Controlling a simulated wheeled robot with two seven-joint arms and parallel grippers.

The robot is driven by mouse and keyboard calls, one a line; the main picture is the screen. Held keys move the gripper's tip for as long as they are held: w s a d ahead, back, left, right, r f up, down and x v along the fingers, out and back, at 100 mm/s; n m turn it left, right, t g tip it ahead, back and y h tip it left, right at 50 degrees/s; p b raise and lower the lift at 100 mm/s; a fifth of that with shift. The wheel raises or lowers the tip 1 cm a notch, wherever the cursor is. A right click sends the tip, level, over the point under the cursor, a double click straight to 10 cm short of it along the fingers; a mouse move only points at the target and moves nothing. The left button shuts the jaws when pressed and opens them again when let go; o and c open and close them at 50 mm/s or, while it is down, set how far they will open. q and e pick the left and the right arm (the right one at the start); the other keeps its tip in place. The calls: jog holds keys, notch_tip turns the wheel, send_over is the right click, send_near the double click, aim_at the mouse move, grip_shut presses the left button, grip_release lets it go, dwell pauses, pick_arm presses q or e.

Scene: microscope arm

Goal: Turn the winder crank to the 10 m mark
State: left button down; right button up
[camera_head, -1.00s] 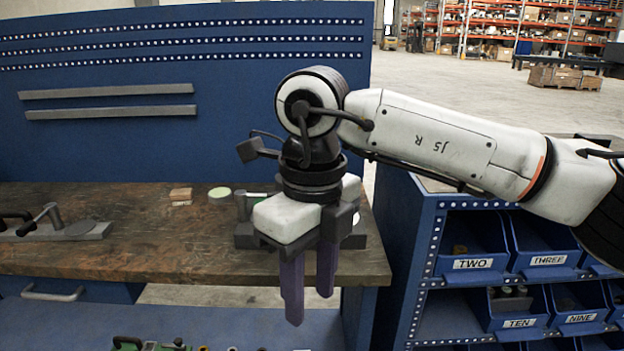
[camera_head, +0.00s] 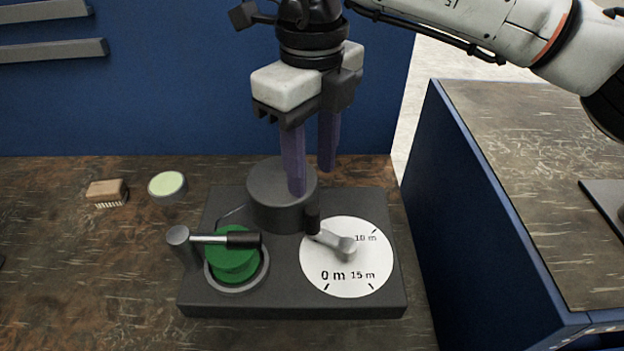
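The winder (camera_head: 290,298) is a dark grey block on the brown bench. Its white round dial (camera_head: 340,280) is marked 0 m, 10 m and 15 m; the 10 m mark is at the upper right. The grey crank (camera_head: 332,240) points left and slightly up from near the dial's middle, with a black upright knob (camera_head: 313,219) at its outer end. My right gripper (camera_head: 312,180) is open and empty, purple fingers pointing down, above and behind the knob. The fingers appear apart from the crank. My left gripper is out of view.
A green spool (camera_head: 232,262) and a black-handled lever (camera_head: 222,239) sit at the winder's left, with a dark cylinder (camera_head: 270,200) behind. A brush (camera_head: 107,192) and a pale green-topped disc (camera_head: 168,187) lie left. A blue cabinet (camera_head: 470,200) stands right.

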aim_at(312, 210)
jog(key=f, duration=0.5)
jog(key=f+p, duration=0.1)
jog(key=f, duration=0.2)
jog(key=shift+s+f, duration=0.1)
jog(key=shift+s, duration=0.25)
jog(key=shift+f, duration=0.8)
grip_shut()
jog(key=shift+w, duration=0.1)
